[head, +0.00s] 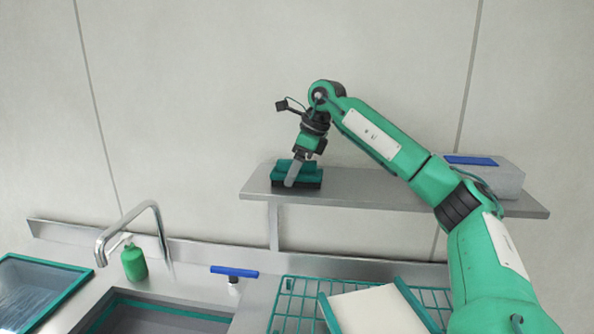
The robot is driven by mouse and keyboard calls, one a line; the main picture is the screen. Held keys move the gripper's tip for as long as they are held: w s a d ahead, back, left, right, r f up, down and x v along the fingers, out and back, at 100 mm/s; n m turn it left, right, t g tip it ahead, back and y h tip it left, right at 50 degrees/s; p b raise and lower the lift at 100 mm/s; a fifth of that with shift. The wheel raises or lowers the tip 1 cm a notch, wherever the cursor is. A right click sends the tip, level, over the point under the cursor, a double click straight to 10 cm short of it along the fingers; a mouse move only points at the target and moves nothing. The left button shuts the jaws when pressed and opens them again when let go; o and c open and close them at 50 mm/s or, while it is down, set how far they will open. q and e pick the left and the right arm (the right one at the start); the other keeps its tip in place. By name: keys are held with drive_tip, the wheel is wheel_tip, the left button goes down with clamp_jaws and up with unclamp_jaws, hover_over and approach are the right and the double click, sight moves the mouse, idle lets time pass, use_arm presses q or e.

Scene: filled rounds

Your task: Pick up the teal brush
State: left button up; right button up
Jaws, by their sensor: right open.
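The teal brush (311,175), a teal block with a dark underside, lies on the left end of the grey wall shelf (370,190). My right gripper (292,178) points down at the brush. One light grey finger shows in front of the brush's near side; the other finger is hidden. The gripper is open, and I cannot tell whether it touches the brush. My left gripper is not in view.
A grey box (500,178) with a blue top piece stands at the shelf's right end. Below are a tap (160,222), a green bottle (134,263), a blue-topped item (234,271), a sink (150,318) and a teal wire rack (293,300) holding a white board (375,310).

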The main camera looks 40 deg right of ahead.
drive_tip(key=shift+w+a+f, duration=0.1)
drive_tip(key=shift+f, duration=0.25)
drive_tip(key=c, duration=1.1)
drive_tip(key=shift+r, duration=0.2)
wheel_tip(320, 180, up, 10)
drive_tip(key=shift+f+b, duration=0.25)
drive_tip(key=shift+b, duration=0.65)
wheel_tip(320, 180, up, 10)
drive_tip(key=shift+r+p, duration=0.1)
drive_tip(key=shift+p, duration=0.8)
